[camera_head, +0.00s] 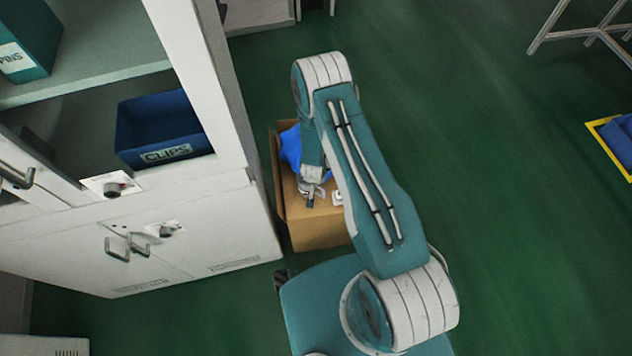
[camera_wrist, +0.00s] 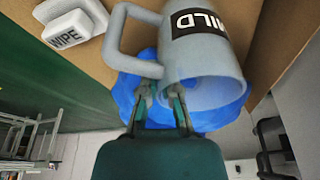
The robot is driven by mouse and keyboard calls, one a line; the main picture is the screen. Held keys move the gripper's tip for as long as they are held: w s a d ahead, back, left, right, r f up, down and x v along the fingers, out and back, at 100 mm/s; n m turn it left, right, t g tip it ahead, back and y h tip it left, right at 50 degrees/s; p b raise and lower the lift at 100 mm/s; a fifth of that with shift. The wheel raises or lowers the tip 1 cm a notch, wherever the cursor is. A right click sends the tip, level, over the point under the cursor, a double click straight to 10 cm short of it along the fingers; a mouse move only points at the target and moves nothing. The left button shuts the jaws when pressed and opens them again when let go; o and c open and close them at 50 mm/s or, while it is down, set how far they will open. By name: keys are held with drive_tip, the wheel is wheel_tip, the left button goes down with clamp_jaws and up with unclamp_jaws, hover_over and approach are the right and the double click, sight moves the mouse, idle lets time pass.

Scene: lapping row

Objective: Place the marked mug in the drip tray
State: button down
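A pale grey-blue mug (camera_wrist: 200,55) with a black label, reading what looks like "MILD", fills the upper middle of the wrist view. Its opening faces the camera and its handle is on the left. My gripper (camera_wrist: 160,92) has its two fingers apart at the rim on the handle side, the left one near the handle's lower end, the right one at the opening. Firm contact is not clear. In the head view my gripper (camera_head: 310,198) is inside a cardboard box (camera_head: 320,234), where my arm partly hides the mug. I cannot identify a drip tray.
A crumpled blue thing (camera_wrist: 125,92) lies beside the mug. A white block labelled "WIPE" (camera_wrist: 68,30) is near the handle. A white cabinet (camera_head: 190,240) stands close left of the box, with a blue "CLIPS" bin (camera_head: 160,110) on it. Open green floor lies right.

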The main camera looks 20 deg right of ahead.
drive_tip(key=shift+f, duration=0.6)
drive_tip(key=c, duration=0.8)
unclamp_jaws()
